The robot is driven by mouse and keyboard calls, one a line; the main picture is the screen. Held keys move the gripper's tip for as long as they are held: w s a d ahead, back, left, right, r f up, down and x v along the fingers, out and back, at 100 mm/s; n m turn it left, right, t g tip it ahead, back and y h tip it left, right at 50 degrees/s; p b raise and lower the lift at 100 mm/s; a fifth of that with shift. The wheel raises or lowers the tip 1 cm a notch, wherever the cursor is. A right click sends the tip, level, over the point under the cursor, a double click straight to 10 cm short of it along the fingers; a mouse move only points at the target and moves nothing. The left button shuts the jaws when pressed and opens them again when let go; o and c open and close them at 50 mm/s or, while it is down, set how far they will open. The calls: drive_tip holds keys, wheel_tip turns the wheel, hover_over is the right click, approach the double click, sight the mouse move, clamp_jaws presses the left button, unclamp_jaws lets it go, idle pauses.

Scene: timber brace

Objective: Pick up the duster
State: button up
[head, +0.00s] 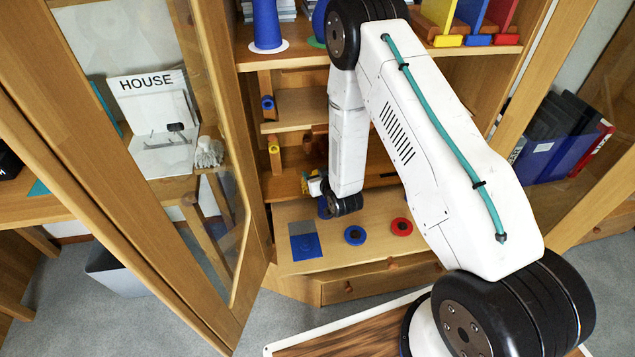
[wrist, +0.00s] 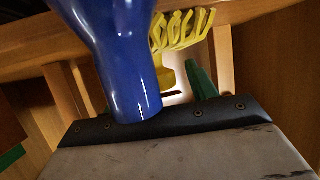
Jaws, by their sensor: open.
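A yellow duster (wrist: 182,30) with a fringe of thick strands shows at the top of the wrist view, beyond my gripper. Its lower part is partly hidden by a glossy blue flared object (wrist: 122,60). My gripper (head: 320,188) is in the cabinet's lower opening in the head view, mostly hidden by my arm. In the wrist view one green finger (wrist: 202,82) shows right of the duster's lower part; the other finger is hidden, apparently behind the blue object. The jaws are open. I cannot tell whether the blue object touches my gripper.
Wooden shelves and uprights surround my gripper closely. A blue ring (head: 355,235), a red ring (head: 402,227) and a blue-grey square (head: 304,242) lie on the lower board. An open glass door (head: 215,150) stands at the left. A pale fringed object (head: 208,153) shows behind it.

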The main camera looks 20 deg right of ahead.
drive_tip(key=c, duration=1.1)
drive_tip(key=shift+r, duration=0.15)
drive_tip(key=shift+s+d+r, duration=0.1)
drive_tip(key=shift+s+r, duration=0.05)
drive_tip(key=shift+r, duration=0.05)
wheel_tip(320, 180, up, 6)
drive_tip(key=shift+r, duration=0.1)
drive_tip(key=s+d, duration=0.4)
drive_tip(key=s, duration=0.1)
drive_tip(key=s+d, duration=0.4)
drive_tip(key=s, duration=0.1)
drive_tip(key=s+d, duration=0.4)
drive_tip(key=s, duration=0.1)
drive_tip(key=shift+s, duration=0.35)
